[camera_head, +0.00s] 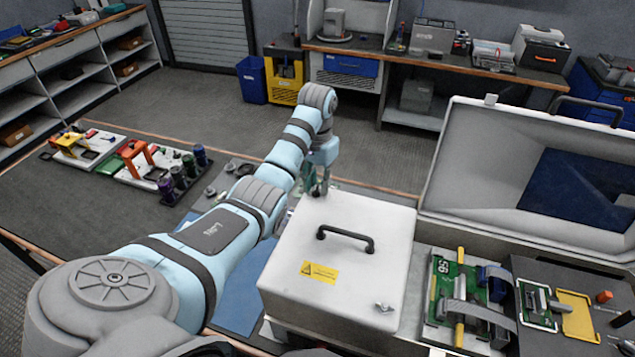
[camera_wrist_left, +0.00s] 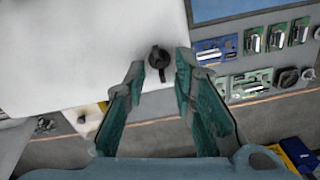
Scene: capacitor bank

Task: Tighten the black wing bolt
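The black wing bolt (camera_wrist_left: 158,58) sits on the edge of the white box lid (camera_wrist_left: 80,50) in the left wrist view. My left gripper (camera_wrist_left: 160,66) is open, with one green finger on each side of the bolt; I cannot tell whether either finger touches it. In the head view my left arm reaches to the far left corner of the white box (camera_head: 345,222), and my left gripper (camera_head: 319,188) points down there. The bolt cannot be made out in that view. My right gripper is not in view.
The box lid carries a black handle (camera_head: 345,236), a yellow warning label (camera_head: 319,272) and a pale fitting (camera_head: 384,307) near its front right corner. An open grey case (camera_head: 470,150) and circuit boards (camera_head: 455,290) stand to the right. Capacitors (camera_head: 180,176) stand on the left bench.

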